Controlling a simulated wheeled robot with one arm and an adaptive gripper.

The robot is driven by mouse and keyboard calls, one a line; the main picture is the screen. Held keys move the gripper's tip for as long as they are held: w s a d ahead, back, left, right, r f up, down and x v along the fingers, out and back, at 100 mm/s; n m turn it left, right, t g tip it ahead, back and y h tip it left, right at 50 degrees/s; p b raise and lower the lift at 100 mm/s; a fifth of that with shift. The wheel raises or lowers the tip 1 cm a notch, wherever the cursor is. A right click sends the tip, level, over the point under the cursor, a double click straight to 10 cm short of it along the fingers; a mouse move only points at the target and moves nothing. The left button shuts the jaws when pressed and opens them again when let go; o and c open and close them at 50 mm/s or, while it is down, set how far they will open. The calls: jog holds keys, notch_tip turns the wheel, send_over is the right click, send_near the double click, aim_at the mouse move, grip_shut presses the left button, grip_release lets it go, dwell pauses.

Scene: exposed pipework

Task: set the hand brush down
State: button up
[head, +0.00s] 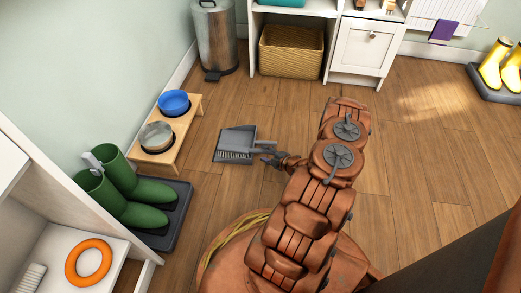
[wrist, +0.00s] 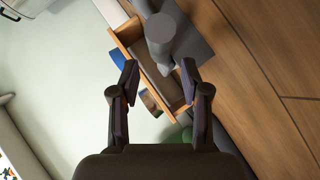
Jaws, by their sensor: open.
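The hand brush (head: 235,155), with pale bristles along its edge, lies at the near side of a grey dustpan (head: 239,136) on the wooden floor. My gripper (head: 269,157) is just right of the brush and dustpan in the head view, low near the floor. In the wrist view my gripper (wrist: 159,75) has its two fingers apart, with nothing seen held between them. A grey handle-like part (wrist: 162,32) shows beyond the fingers; I cannot tell whether it belongs to the brush or the dustpan. Any contact between the fingers and the brush is unclear.
A wooden bowl stand (head: 155,157) with a blue bowl (head: 174,101) and a metal bowl (head: 157,136) stands left of the dustpan. A metal bin (head: 215,38) is at the back. Floor right of my arm is clear.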

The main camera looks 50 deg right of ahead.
jog(key=p+v, duration=0.2)
jog(key=v, duration=0.5)
jog(key=w+d+r+m+g+h, duration=0.1)
jog(key=w+d+r+g, duration=0.15)
jog(key=r+g, duration=0.2)
jog(key=w+d+r+m+g+h, duration=0.1)
jog(key=w+d+r+g, duration=0.15)
jog(key=r, duration=0.35)
jog(key=a+r+m+g+h, duration=0.15)
jog(key=a+r, duration=0.25)
jog(key=r, duration=0.4)
jog(key=a+r+m+g+y, duration=0.1)
jog(key=a+r+m+g, duration=0.2)
jog(key=a+r, duration=0.3)
jog(key=s+a+r+m+g, duration=0.1)
jog(key=s+a+r+m, duration=0.1)
jog(key=s+a+r, duration=0.35)
jog(key=s+a+r+m+g, duration=0.1)
jog(key=s+a+r+m, duration=0.15)
jog(key=a+r, duration=0.65)
jog(key=s+a+r+g+y, duration=0.1)
jog(key=s+a+r, duration=0.1)
jog(key=s+a, duration=0.5)
jog(key=s+a+r+m+g+y, duration=0.1)
jog(key=s+a+r+g+y, duration=0.1)
jog(key=s+a, duration=0.6)
jog(key=a, duration=0.2)
jog(key=shift+a+r+m, duration=0.3)
jog(key=shift+a+r, duration=0.05)
jog(key=shift+s, duration=0.15)
